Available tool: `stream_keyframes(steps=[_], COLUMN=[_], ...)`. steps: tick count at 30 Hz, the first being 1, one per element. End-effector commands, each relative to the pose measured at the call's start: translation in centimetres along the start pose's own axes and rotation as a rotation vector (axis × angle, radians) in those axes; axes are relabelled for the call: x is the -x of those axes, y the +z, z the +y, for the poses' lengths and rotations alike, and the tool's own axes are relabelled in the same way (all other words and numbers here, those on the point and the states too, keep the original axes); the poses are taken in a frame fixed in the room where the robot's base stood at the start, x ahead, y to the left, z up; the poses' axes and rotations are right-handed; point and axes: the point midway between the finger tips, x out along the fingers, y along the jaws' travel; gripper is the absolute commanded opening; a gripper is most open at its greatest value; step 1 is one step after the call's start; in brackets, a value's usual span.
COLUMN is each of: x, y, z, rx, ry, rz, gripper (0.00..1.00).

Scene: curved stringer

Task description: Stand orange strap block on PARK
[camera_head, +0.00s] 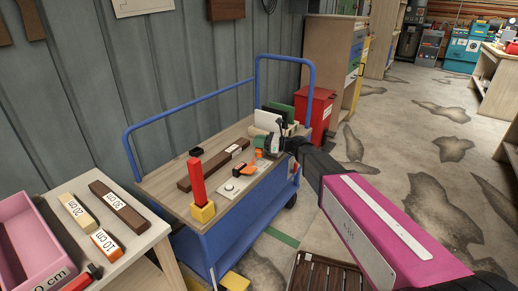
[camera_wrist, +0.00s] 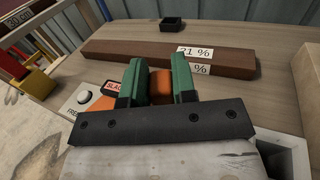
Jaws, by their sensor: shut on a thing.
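My gripper (camera_wrist: 157,78) has green fingers closed on an orange-brown block (camera_wrist: 161,88), seen between them in the wrist view. It matches the orange strap block, though most of it is hidden by the fingers and gripper body. In the head view my gripper (camera_head: 270,143) is over the right part of the blue trolley's wooden top (camera_head: 172,190). I cannot tell whether the block touches the top. A pale panel with a white knob (camera_wrist: 83,97) and an orange piece by a SLACK label (camera_wrist: 115,87) lie left of the fingers. I cannot read a PARK marking in either view.
A dark brown bar (camera_wrist: 130,51) with percent labels lies behind the fingers, and a small black box (camera_wrist: 172,24) stands beyond it. A red post on a yellow base (camera_head: 200,190) stands at the trolley's front. A side table (camera_head: 150,234) holds labelled blocks.

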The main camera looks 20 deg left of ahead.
Motion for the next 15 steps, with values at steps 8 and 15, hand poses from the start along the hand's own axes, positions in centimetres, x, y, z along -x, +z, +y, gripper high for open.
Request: stream_keyframes(steps=[8, 15], x=[0.1, 0.1], y=[-3.2, -3.2], z=[0.0, 0.1], rx=[0.000, 0.001], ry=[0.000, 0.000], rz=[0.000, 0.000], gripper=[0.00, 0.00])
